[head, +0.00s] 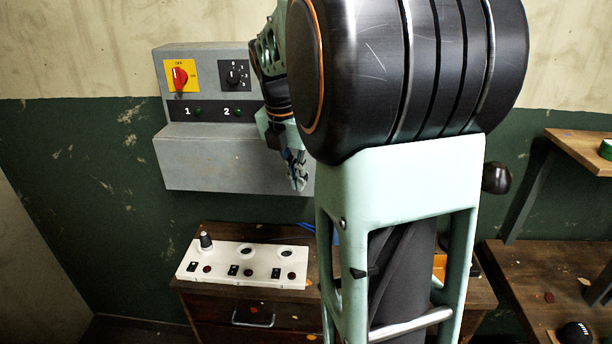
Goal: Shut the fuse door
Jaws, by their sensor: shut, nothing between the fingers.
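A grey box (178,112) hangs on the wall at the left of the head view, with switches on its upper face. A plain grey lower panel (215,165) projects below the switches and may be the fuse door. I cannot tell for sure whether it is a door or how far it stands open. My gripper (298,184) is shut and empty, pointing down in front of the right part of this panel. I cannot tell whether it touches it. My arm hides the right side of the box.
The box carries a red switch (181,76) on yellow and a black dial (234,75). A white socket panel (220,264) lies on a wooden cabinet (250,322) below. A wooden shelf (588,152) and a bench (535,285) stand at the right.

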